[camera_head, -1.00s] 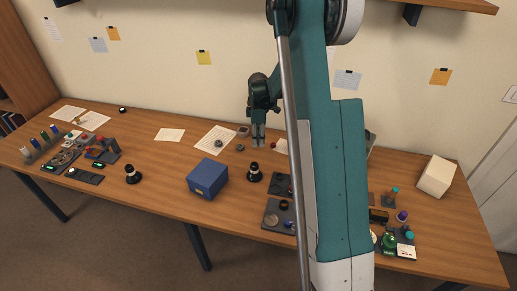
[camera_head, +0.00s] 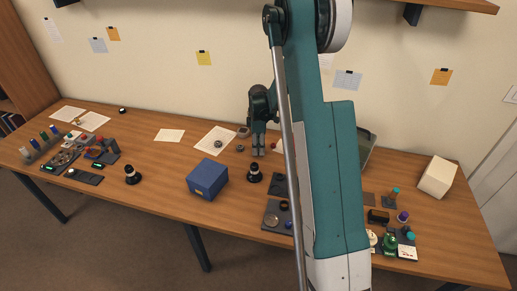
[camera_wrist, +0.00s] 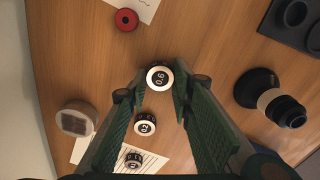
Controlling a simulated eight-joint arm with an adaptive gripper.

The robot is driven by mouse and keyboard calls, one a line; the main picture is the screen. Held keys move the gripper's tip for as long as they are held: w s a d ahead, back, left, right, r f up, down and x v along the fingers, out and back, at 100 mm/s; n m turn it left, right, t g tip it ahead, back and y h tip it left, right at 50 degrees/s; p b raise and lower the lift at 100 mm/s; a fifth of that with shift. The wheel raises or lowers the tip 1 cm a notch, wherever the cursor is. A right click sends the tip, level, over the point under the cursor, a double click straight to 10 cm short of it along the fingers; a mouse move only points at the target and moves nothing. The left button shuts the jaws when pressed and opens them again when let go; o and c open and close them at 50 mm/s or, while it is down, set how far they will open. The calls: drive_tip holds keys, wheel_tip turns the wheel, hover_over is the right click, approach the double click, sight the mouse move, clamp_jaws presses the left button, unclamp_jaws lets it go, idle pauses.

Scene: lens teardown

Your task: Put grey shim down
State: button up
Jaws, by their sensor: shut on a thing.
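My gripper (camera_head: 258,152) points down over the back middle of the table. In the wrist view its fingertips (camera_wrist: 160,82) close on a small round piece, taken as the grey shim (camera_wrist: 159,77), with a dark top marked 0.6 and a pale rim. In the head view the fingers hide it, and I cannot tell whether it touches the table. A similar piece marked 0.2 (camera_wrist: 145,124) stands beside the left finger, and another numbered piece (camera_wrist: 133,160) is on the paper sheet.
A black lens part (camera_wrist: 272,98) stands right of the fingers. A dark tray with round recesses (camera_wrist: 296,20) is beyond it. A red ring (camera_wrist: 126,19) and a grey round-ended block (camera_wrist: 75,119) lie left. A blue box (camera_head: 208,179) stands nearer the front. Bare wood surrounds the fingertips.

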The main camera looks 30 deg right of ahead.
drive_tip(key=shift+f, duration=0.2)
drive_tip(key=o, duration=0.9)
drive_tip(key=shift+r, duration=0.15)
wheel_tip(320, 180, up, 12)
drive_tip(key=shift+r+p, duration=0.1)
drive_tip(key=shift+p, duration=0.55)
drive_tip(key=shift+a, duration=0.1)
idle(0.3)
